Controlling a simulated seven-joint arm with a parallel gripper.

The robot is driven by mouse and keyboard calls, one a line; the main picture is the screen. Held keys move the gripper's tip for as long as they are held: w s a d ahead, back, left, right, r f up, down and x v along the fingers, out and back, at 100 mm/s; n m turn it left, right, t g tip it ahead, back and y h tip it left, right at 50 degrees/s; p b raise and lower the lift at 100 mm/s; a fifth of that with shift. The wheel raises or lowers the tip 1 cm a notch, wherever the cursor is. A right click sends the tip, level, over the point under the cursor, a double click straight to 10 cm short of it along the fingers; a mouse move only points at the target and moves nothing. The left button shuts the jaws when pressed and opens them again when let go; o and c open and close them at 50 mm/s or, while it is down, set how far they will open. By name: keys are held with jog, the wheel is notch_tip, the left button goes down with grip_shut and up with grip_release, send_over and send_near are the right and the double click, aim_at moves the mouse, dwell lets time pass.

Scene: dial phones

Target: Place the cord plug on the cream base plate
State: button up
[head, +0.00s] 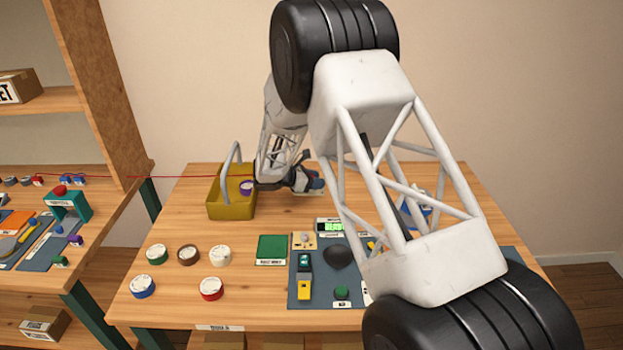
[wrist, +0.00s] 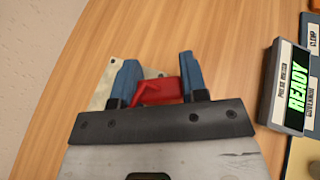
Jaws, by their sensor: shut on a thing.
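My gripper (wrist: 158,76) is shut on a red piece, seemingly the cord plug (wrist: 160,91), between its blue fingers. A thinner red part bends down at the plug's left. A pale cream plate (wrist: 103,91) lies beneath and partly behind the fingers; most of it is hidden. I cannot tell whether the plug touches it. In the head view my gripper (head: 314,182) is low at the back middle of the table, and the plug is hidden there. A second cream plate (head: 296,246) with a knob is on the blue mat's corner.
A yellow basket (head: 231,207) holding a purple-rimmed roll stands left of my gripper. A READY display (wrist: 296,92) is to the right in the wrist view. The blue mat (head: 318,298) carries several parts. Several round tins and a green pad (head: 272,248) sit toward the front left.

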jog(key=w, duration=0.2)
jog(key=w+a, duration=0.1)
jog(key=w, duration=0.4)
jog(key=shift+a+f, duration=0.15)
jog(key=shift+f, duration=0.15)
jog(key=shift+f, duration=0.1)
jog(key=shift+f, duration=1.7)
jog(key=shift+f, duration=0.1)
jog(key=o, duration=0.9)
